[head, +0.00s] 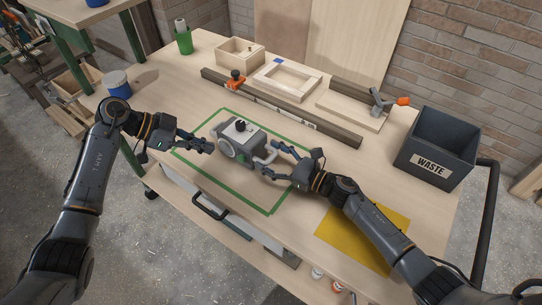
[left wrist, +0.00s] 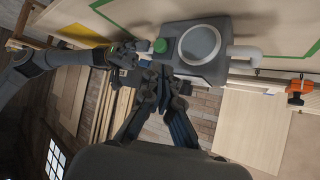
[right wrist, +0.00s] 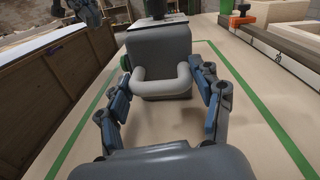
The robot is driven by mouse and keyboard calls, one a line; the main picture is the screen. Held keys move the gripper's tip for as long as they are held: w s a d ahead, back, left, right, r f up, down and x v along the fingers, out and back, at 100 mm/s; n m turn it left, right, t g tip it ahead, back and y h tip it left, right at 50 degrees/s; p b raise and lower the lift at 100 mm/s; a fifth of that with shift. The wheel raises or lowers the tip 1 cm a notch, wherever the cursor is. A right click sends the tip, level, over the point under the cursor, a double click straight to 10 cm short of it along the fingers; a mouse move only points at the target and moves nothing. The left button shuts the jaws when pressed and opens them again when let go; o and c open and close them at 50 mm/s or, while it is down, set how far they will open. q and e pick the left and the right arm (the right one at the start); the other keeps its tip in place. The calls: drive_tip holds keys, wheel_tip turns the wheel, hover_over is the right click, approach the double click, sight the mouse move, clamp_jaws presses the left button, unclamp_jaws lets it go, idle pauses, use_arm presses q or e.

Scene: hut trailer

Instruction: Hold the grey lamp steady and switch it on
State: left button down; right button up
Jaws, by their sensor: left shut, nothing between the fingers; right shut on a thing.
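The grey lamp (head: 243,136) stands on the bench inside a green outline. Its round lens (left wrist: 200,45) faces my left gripper, and a dark knob (head: 241,126) sits on top. A green round part (left wrist: 160,46) shows on the lamp's edge in the left wrist view. My right gripper (head: 271,161) is shut on the lamp's pale handle (right wrist: 163,82), with a finger at each side of it in the right wrist view. My left gripper (head: 207,146) is shut and empty, just left of the lamp and apart from it in the head view.
A long dark rail (head: 285,107) with an orange clamp (head: 235,80) lies behind the lamp. A wooden frame (head: 287,80) and an open wooden box (head: 240,52) stand further back. A waste bin (head: 437,148) is at the right, a yellow sheet (head: 345,238) at the front.

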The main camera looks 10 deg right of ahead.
sight(226, 137)
idle(0.5)
